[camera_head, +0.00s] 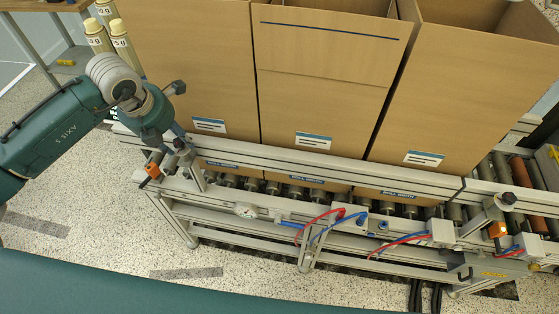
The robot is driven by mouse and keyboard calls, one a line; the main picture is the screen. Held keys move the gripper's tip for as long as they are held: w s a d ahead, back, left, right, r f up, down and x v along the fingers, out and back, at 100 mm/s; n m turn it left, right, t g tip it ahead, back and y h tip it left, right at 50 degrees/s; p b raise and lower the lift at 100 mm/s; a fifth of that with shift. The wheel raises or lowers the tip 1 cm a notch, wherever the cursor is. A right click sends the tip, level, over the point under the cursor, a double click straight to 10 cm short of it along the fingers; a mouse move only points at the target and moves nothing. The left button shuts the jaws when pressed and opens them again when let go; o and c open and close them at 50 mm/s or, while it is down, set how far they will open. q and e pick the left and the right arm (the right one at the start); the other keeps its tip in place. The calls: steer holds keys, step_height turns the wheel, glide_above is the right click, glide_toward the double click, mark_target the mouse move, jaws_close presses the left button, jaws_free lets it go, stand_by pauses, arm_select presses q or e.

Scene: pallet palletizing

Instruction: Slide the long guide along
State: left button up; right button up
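The long guide (330,167) is a pale aluminium rail. It runs from the left end of the roller conveyor towards the right edge, in front of tall cardboard boxes. My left gripper (179,141) comes down from the teal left arm at the guide's left end, by a bracket with a dark knob (180,145). The fingertips are small and merge with the bracket, so I cannot tell whether they are shut on it. A similar bracket with a dark knob (507,198) stands near the right end. My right gripper is not in view.
Three tall cardboard boxes (330,80) stand behind the guide on the rollers (297,190). Red and blue hoses (325,222) run along the front frame. Orange parts (152,170) sit near both brackets. Several beige cylinders (97,36) stand at the back left. Speckled floor lies free in front.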

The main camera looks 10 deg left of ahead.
arm_select(q)
steer(key=c, duration=0.7)
steer(key=shift+s+f, duration=0.1)
steer(key=shift+s, duration=0.3)
steer(key=shift+s+a+b, duration=0.1)
steer(key=shift+s+b, duration=0.25)
steer(key=shift+s, duration=0.6)
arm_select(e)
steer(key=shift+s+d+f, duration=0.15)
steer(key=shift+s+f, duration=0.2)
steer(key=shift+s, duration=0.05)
arm_select(q)
steer(key=o, duration=1)
steer(key=shift+o, duration=0.2)
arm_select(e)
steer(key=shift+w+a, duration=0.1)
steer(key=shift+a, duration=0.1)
arm_select(q)
steer(key=shift+r, duration=0.2)
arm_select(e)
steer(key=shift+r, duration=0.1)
arm_select(q)
steer(key=shift+r+p, duration=1.35)
steer(key=shift+r, duration=1.05)
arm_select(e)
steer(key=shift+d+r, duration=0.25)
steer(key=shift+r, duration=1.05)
